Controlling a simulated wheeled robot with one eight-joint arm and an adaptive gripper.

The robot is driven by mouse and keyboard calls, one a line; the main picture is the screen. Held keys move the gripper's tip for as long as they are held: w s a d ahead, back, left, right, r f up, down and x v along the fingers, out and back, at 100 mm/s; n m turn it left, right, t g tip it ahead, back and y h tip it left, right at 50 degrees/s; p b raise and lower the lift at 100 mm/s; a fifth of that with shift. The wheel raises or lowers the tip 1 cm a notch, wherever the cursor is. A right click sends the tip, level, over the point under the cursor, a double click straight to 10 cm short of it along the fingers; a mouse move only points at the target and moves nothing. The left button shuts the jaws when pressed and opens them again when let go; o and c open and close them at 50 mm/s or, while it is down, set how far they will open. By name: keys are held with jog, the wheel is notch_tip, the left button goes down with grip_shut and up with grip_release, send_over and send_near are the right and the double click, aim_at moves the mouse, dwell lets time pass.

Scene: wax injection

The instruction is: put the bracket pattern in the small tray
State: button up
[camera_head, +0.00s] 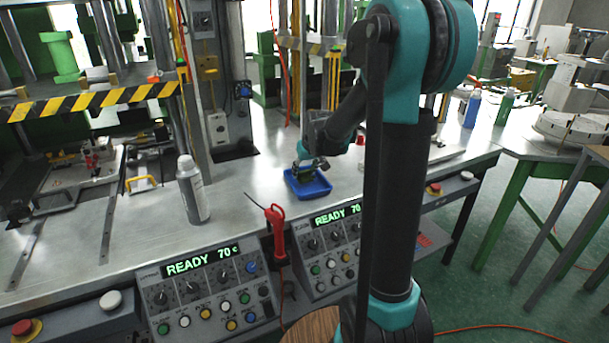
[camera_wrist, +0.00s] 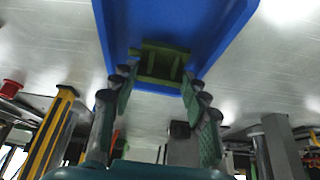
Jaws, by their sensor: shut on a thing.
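The small tray (camera_head: 318,192) is blue and sits on the metal bench top. It also fills the upper middle of the wrist view (camera_wrist: 130,25). My gripper (camera_head: 308,168) is at the tray, pointing down. In the wrist view my gripper (camera_wrist: 163,88) has its two fingers on either side of the bracket pattern (camera_wrist: 163,60), a small dark green frame shape, and is shut on it. The bracket pattern shows against the tray's inside. I cannot tell whether it touches the tray floor. In the head view it is small and partly covered by the fingers.
A grey-white bottle (camera_head: 193,190) stands on the bench to the left. A red-handled tool (camera_head: 275,222) is at the front edge, between two control panels reading READY. A small red object (camera_head: 360,140) lies behind the tray. Striped machine guards (camera_head: 95,102) stand at the back.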

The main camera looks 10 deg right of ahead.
jog(key=shift+f, duration=0.8)
jog(key=shift+f, duration=0.1)
jog(key=o, duration=0.7)
jog(key=v, duration=1.2)
jog(key=s+d+f, duration=0.1)
jog(key=s+f, duration=0.4)
jog(key=s, duration=0.3)
jog(key=s+d+f+m, duration=0.1)
jog(key=s+f, duration=0.5)
jog(key=s, duration=0.3)
jog(key=s+d+f+m+g+h, duration=0.1)
jog(key=s+d+f, duration=0.1)
jog(key=s+f, duration=0.4)
jog(key=shift+s+f, duration=0.15)
jog(key=shift+s, duration=1.35)
